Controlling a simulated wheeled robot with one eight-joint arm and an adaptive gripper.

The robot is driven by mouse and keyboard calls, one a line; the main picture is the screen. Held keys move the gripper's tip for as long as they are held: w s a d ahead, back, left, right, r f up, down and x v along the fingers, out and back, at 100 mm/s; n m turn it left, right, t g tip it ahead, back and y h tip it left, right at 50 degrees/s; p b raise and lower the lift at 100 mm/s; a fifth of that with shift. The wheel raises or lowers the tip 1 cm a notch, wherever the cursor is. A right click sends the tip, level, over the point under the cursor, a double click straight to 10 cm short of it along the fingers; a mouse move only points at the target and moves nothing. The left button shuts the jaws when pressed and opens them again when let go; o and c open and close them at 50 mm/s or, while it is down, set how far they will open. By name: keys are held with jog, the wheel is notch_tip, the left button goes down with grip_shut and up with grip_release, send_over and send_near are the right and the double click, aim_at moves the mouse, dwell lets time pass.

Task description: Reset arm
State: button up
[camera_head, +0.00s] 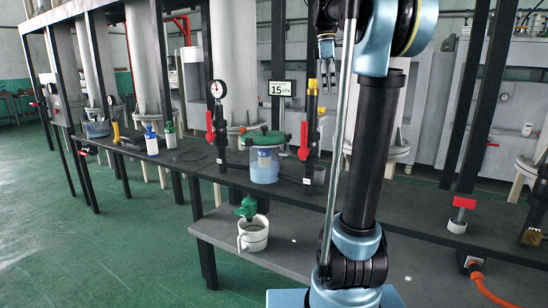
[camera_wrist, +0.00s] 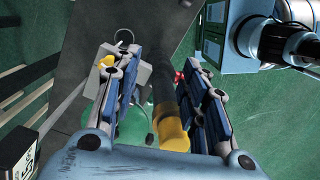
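My gripper (camera_wrist: 160,60) shows in the wrist view with its two dark-blue-and-grey fingers spread apart and nothing gripped between them. A black pipe with a yellow top (camera_wrist: 174,135) shows in the gap between the fingers, below them; I cannot tell how far. In the head view my gripper (camera_head: 327,78) points down at the upper middle, above and right of the pipe's yellow top (camera_head: 312,86). My blue and black arm stands upright at the right of centre and hides part of the bench behind it.
The dark bench (camera_head: 200,158) carries a clear jar with a green lid (camera_head: 264,165), red-handled valves, a pressure gauge (camera_head: 216,89) and small bottles. A display reading 15 (camera_head: 281,88) stands behind. A white jug (camera_head: 253,235) sits on the lower shelf. Green floor at left is clear.

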jog(key=s+f+m+t, duration=0.1)
jog(key=s+f+m, duration=0.4)
jog(key=s+f, duration=0.4)
jog(key=s+a+f+m+t, duration=0.1)
jog(key=s+f+m, duration=0.4)
jog(key=s+f, duration=0.5)
jog(key=s+a+f+m+t+y, duration=0.1)
jog(key=s+f+m, duration=0.4)
jog(key=f, duration=1.7)
jog(key=s, duration=0.5)
jog(key=shift+s+a, duration=0.2)
jog(key=shift+a, duration=0.05)
jog(key=shift+w+f, duration=0.15)
jog(key=shift+w, duration=0.3)
dwell(1.0)
